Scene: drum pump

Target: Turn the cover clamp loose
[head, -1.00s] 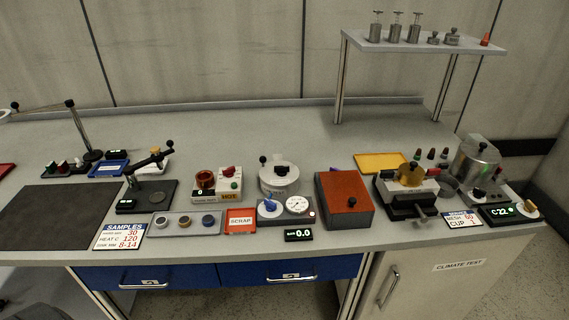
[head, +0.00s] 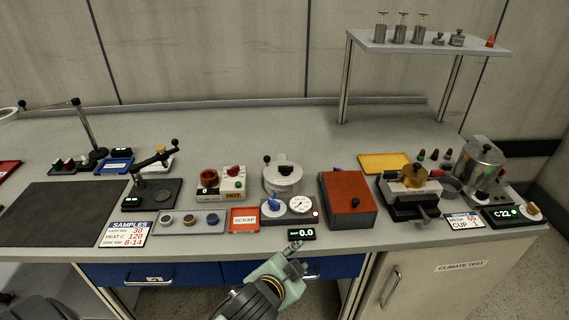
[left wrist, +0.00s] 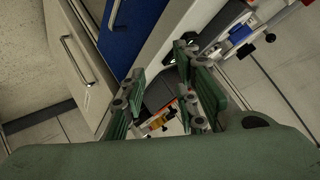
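A round light-grey drum (head: 283,186) with a flat cover (head: 284,169) stands in the middle of the bench in the head view. A black knob on a short post stands at the cover's left edge, and a dark fitting sits on top; I cannot tell which is the clamp. A blue knob (head: 272,205) and a round white gauge (head: 299,205) are in front of the drum. My left gripper (head: 294,248) is in front of the bench edge, below the gauge, and touches nothing. In the left wrist view its green fingers (left wrist: 163,78) are apart and empty. My right gripper is out of view.
A rust-red box (head: 350,200) stands right of the drum, a red scrap tray (head: 244,219) to the left. A small display reading 0.0 (head: 301,234) is at the front edge. Blue drawers (head: 185,273) are below. The bench behind the drum is clear.

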